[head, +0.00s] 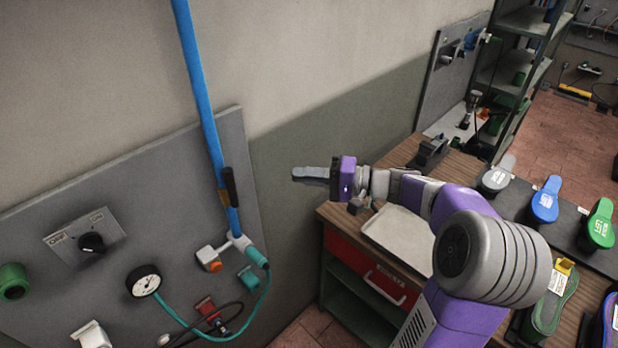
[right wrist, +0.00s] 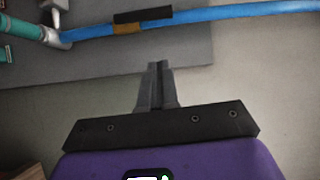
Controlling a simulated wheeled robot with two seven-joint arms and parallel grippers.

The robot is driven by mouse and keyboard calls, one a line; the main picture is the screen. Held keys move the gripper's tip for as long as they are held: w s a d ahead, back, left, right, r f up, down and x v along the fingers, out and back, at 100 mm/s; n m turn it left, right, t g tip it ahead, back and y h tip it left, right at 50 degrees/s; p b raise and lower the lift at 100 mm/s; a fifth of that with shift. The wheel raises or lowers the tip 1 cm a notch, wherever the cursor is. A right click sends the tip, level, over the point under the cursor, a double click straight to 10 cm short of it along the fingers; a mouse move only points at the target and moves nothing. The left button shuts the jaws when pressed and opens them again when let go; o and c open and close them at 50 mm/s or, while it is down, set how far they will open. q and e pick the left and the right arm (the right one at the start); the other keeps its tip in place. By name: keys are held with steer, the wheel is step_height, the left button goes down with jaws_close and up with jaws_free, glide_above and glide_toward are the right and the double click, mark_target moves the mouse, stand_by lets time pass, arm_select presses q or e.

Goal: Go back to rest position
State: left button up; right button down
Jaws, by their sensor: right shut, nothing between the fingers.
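My right gripper (head: 312,173) is shut and empty. It is raised in free air in the head view, pointing left toward the wall panel, above and left of the wooden bench. In the right wrist view its closed fingers (right wrist: 157,80) point toward the grey panel and the blue pipe (right wrist: 220,15), apart from them. The blue pipe (head: 203,105) runs down the wall with a black lever handle (head: 230,187). My left gripper is not in view.
A grey wall panel (head: 120,185) carries a gauge (head: 143,281), a black knob (head: 92,243) and a teal hose. A wooden bench (head: 335,217) with a red drawer (head: 350,268) holds a light tray (head: 398,235). Grey, blue and green items (head: 545,200) stand at right. Shelves (head: 520,50) stand behind.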

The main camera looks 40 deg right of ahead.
steer(key=shift+s+d, duration=0.3)
steer(key=shift+s, duration=0.05)
stand_by(0.3)
steer(key=s+a+f+g+h+b, duration=0.1)
steer(key=a+f+g, duration=0.2)
steer(key=f, duration=0.8)
steer(key=s+a+f+m+g+h, duration=0.1)
steer(key=a+f+g, duration=0.25)
steer(key=f, duration=0.65)
steer(key=s+a+f+g+h+b, duration=0.1)
steer(key=a+f+g+h, duration=0.2)
steer(key=f, duration=0.8)
steer(key=s+a+f+n+g+h+b, duration=0.1)
steer(key=s+a+f+n, duration=0.1)
steer(key=s+a+f, duration=0.2)
steer(key=s+a+f+n+h+b, duration=0.1)
steer(key=s+a+f, duration=0.3)
steer(key=f, duration=0.6)
steer(key=s+a+f+n+g, duration=0.1)
steer(key=s+a+f+n, duration=0.3)
steer(key=f, duration=0.3)
steer(key=shift+s+a+f+g+h+b, duration=0.15)
steer(key=shift+s+a+g+h+b, duration=0.25)
steer(key=shift+a, duration=0.25)
